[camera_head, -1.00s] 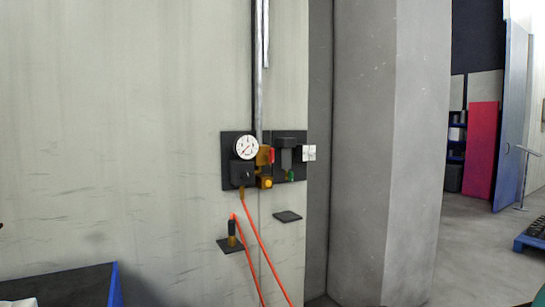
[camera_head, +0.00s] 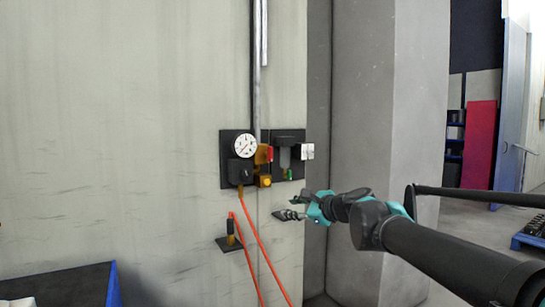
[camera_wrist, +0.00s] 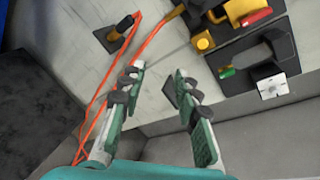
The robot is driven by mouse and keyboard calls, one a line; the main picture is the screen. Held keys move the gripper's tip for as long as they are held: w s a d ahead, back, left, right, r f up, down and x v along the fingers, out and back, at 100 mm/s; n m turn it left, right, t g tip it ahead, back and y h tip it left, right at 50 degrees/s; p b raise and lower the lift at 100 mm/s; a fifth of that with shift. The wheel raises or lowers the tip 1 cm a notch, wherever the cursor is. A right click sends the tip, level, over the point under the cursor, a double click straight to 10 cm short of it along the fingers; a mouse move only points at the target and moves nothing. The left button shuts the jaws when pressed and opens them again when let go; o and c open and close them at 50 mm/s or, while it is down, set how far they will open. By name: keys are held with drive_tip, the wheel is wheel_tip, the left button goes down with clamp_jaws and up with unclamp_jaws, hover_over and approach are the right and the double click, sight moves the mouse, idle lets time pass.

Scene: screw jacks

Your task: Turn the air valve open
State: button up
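The air panel (camera_head: 227,182) is a dark plate on the wall with a white round gauge (camera_head: 245,146). Beside the gauge sits a yellow-orange valve body (camera_head: 261,155) with a small red handle (camera_head: 270,153), which I take to be the air valve. In the wrist view the red handle (camera_wrist: 257,17) lies at the upper right beside the yellow body (camera_wrist: 238,10). My gripper (camera_head: 288,206) is below and right of the valve, apart from it. In the wrist view my gripper (camera_wrist: 158,80) is open, its two green fingers apart with nothing between them.
An orange hose (camera_head: 255,243) hangs below the panel and also shows beside my left finger in the wrist view (camera_wrist: 111,78). A small shelf with a dark fitting (camera_head: 230,240) juts from the wall. A grey pillar (camera_head: 420,120) stands right. A blue-edged dark surface (camera_head: 60,290) is lower left.

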sight(272, 153)
drive_tip(key=w+d+r+m+t, duration=0.1)
drive_tip(key=w+r+m+t, duration=0.1)
drive_tip(key=r+m, duration=0.4)
drive_tip(key=w+d+r+m+t, duration=0.15)
drive_tip(key=r+m, duration=0.25)
drive_tip(key=r, duration=0.5)
drive_tip(key=x, duration=1.7)
drive_tip(key=shift+a+f, duration=0.25)
drive_tip(key=shift+f, duration=0.05)
clamp_jaws()
